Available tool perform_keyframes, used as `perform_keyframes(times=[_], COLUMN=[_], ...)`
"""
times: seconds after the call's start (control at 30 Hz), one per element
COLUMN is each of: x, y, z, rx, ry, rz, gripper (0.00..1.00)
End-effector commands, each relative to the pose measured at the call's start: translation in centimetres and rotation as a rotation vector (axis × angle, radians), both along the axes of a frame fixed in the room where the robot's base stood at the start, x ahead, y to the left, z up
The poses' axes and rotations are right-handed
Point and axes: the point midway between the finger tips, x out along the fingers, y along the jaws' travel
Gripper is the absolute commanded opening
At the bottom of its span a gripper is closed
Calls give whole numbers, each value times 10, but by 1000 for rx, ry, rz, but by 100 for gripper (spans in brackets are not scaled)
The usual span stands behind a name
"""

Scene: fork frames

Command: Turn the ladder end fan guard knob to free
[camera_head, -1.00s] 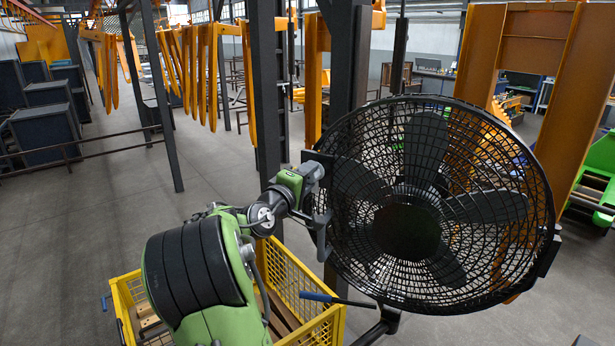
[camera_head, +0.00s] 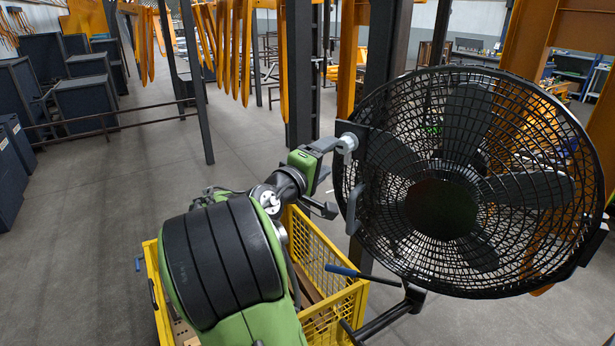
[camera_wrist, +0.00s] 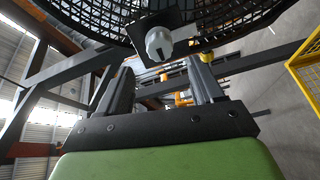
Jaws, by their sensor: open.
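The large black round fan (camera_head: 442,208) stands at the right in the head view. Its small light-grey knob (camera_head: 348,142) sits on a dark bracket at the left rim of the guard. In the wrist view the knob (camera_wrist: 159,43) is at the top centre, with a dark slot-like mark on its face. My gripper (camera_head: 328,178) is open and empty, just left of the knob. In the wrist view the gripper fingers (camera_wrist: 162,82) stand apart below the knob, which appears beyond them and not gripped. Any marking for the free position cannot be read.
A yellow wire crate (camera_head: 325,305) stands under my arm. A blue-handled bar (camera_head: 350,270) juts out below the fan. A dark steel post (camera_head: 385,80) rises behind the knob. Open grey floor (camera_head: 110,220) lies to the left.

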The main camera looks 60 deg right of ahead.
Motion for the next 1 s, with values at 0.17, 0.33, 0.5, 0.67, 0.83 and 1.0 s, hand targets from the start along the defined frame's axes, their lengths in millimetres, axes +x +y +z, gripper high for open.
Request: perform_keyframes(times=[0.17,0.33,0.5,0.67,0.83,1.0], x=[4,4,3,3,3,3], y=[50,80,87,87,87,87], z=[-4,-2,-1,-1,-1,-1], rx=[2,0,0,0,0,0], ry=[-1,1,0,1,1,0], rz=[9,4,-1,-1,-1,0], gripper=[66,66,66,66,66,66])
